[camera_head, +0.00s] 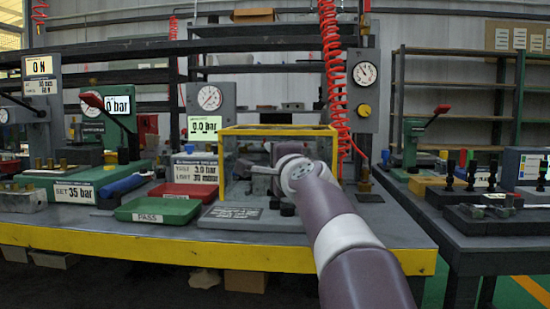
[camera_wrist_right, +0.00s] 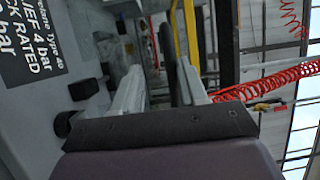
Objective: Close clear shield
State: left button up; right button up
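The clear shield (camera_head: 277,130) is a box of see-through panels with a yellow frame, at the middle of the bench. A yellow bar (camera_wrist_right: 192,35), probably part of its frame, shows beyond the fingers in the right wrist view. My right gripper (camera_head: 262,175) is at the front of the shield, overlapping it in the head view; contact cannot be told. In the right wrist view its two grey fingers (camera_wrist_right: 157,80) stand apart with nothing held between them. My right arm hides part of the shield's right side and inside. My left gripper is not in view.
A green PASS tray (camera_head: 158,210) and a red tray (camera_head: 184,190) lie left of the shield on the yellow-edged bench (camera_head: 130,242). A coiled red hose (camera_head: 331,75) hangs behind it. A dark label plate (camera_head: 231,217) lies in front.

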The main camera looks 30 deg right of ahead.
jog(key=shift+s+d+r, duration=0.1)
jog(key=shift+s+r, duration=0.05)
jog(key=b+v, duration=0.1)
jog(key=v, duration=1.1)
jog(key=shift+s+b, duration=0.25)
jog(key=shift+b, duration=0.05)
